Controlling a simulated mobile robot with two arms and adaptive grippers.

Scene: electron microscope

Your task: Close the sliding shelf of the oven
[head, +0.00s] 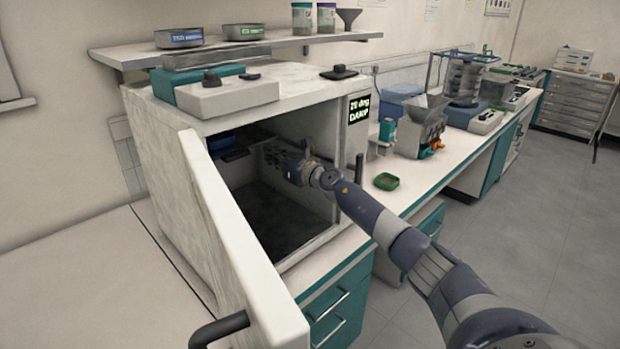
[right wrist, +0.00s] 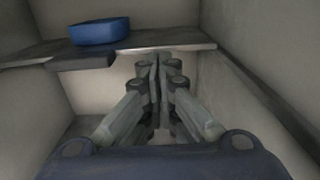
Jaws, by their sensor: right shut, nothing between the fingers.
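The oven (head: 135,115) is a pale box on the bench, with its door (head: 215,225) swung open towards me. Its shelf (right wrist: 185,44) is a thin grey board inside the oven, with a dark tab (right wrist: 82,62) on its front edge. In the head view my arm and the oven walls hide most of the shelf. My right gripper (head: 272,154) reaches into the oven; it is shut and empty. In the right wrist view its fingertips (right wrist: 157,62) overlap the shelf's front edge; I cannot tell whether they touch it. My left gripper is not in view.
A blue bowl (right wrist: 100,31) sits on the shelf. The open door with its dark handle (head: 218,328) stands left of my arm. The oven's right front post (head: 352,135) is close beside my wrist. A green dish (head: 386,181) lies on the bench to the right.

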